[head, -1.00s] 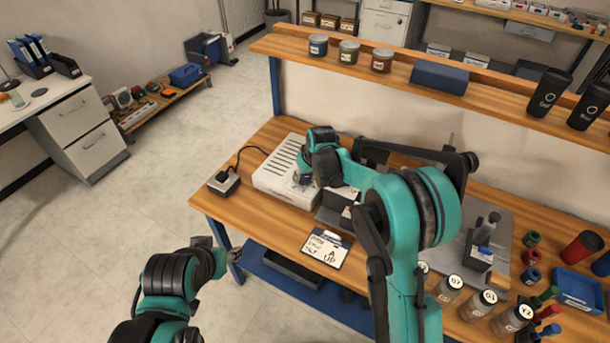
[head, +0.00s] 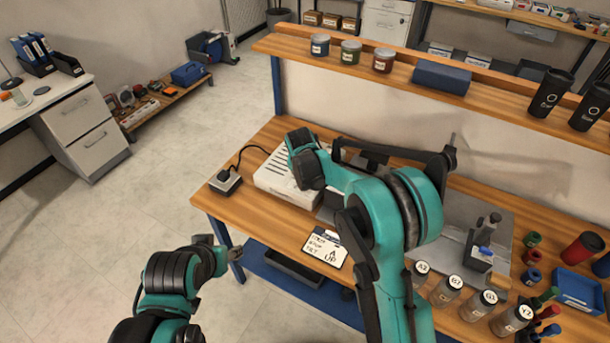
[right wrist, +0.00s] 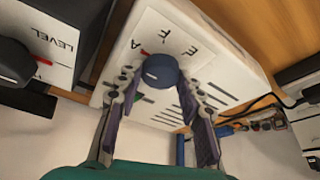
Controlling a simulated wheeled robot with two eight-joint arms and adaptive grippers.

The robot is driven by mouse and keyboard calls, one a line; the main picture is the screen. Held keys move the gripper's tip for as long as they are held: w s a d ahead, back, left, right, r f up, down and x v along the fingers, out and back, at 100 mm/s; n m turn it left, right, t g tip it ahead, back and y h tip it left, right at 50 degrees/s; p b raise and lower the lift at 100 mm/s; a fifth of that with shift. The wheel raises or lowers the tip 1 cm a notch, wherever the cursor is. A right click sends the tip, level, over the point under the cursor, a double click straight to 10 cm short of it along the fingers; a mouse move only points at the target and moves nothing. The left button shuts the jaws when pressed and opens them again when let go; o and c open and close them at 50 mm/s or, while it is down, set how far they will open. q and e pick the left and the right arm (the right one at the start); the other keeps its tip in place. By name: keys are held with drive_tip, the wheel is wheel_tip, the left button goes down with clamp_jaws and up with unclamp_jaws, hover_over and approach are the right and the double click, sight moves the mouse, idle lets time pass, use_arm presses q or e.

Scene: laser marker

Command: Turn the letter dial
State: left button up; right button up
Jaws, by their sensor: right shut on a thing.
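The letter dial (right wrist: 160,71) is a round dark-blue knob on a white panel (right wrist: 152,27) printed with letters, E and F among them, and a red mark near the knob. In the right wrist view my right gripper (right wrist: 159,80) has its fingers on both sides of the knob, shut on it. In the head view the white box (head: 270,180) shows, while my right arm hides the dial and that gripper. My left gripper (head: 222,250) is low, in front of the bench; its jaws are too small to read.
A second dark knob (right wrist: 12,62) beside a LEVEL label is at the left in the wrist view. A written card (head: 324,248) lies at the bench front. A small corded box (head: 225,181) is left of the white box. Several labelled jars (head: 447,291) stand right of my arm.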

idle(0.3)
drive_tip(key=o, duration=1.2)
drive_tip(key=shift+c, duration=0.2)
drive_tip(key=v, duration=1.2)
wheel_tip(320, 180, up, 7)
drive_tip(key=p, duration=0.5)
